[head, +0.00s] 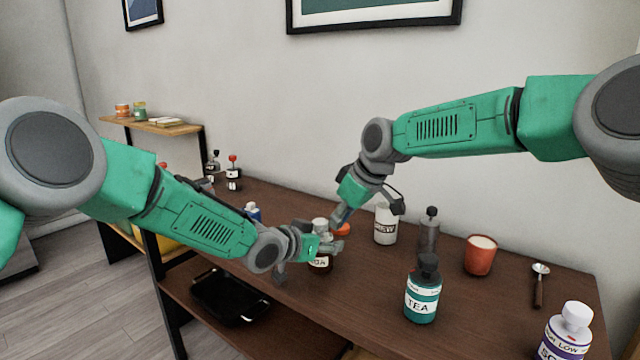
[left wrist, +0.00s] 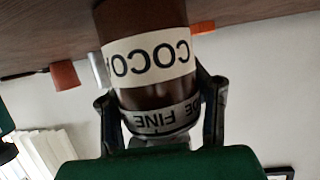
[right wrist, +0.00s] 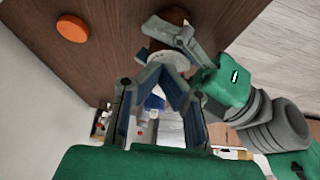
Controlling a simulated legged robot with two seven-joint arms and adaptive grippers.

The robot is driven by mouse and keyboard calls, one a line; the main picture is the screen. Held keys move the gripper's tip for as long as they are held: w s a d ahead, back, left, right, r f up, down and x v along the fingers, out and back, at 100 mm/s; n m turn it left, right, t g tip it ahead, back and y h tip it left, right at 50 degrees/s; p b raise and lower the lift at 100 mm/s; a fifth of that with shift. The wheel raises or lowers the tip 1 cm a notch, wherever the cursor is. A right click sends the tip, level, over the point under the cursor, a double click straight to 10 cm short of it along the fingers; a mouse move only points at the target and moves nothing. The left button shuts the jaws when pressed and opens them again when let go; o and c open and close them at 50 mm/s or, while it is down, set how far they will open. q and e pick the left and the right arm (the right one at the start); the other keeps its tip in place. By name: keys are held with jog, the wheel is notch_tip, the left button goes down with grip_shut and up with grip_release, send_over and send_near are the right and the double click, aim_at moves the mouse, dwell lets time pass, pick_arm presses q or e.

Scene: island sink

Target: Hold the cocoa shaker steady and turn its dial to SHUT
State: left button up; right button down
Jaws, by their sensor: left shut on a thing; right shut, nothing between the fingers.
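The cocoa shaker (head: 320,263) stands upright on the table, a brown jar with a white label; its pale top (head: 320,224) shows above my left gripper (head: 325,248). My left gripper is shut around the shaker. In the left wrist view the shaker (left wrist: 148,60) appears upside down, with a lettered dial band (left wrist: 160,120) reading "FINE" and part of another word between the fingers. My right gripper (head: 340,215) is shut and empty, just above the shaker's top. In the right wrist view its fingertips (right wrist: 165,75) are close to the pale dial top (right wrist: 170,60); I cannot tell whether they touch.
An orange disc (right wrist: 72,28) lies beside the shaker. The table's front edge is close to the shaker.

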pick_arm(q)
jog(key=shift+a, duration=0.1)
pick_arm(e)
notch_tip(320, 180, up, 6)
dwell(0.4)
jog(key=shift+d, duration=0.1)
jog(key=shift+s+a+f, duration=0.2)
jog(key=shift+s+f, duration=0.1)
jog(key=shift+f, duration=0.7)
jog(key=shift+s+a+f, duration=0.25)
jog(key=shift+f, duration=0.8)
jog(key=shift+s+a+f, duration=0.2)
jog(key=shift+s+f, duration=0.1)
jog(key=shift+f, duration=0.7)
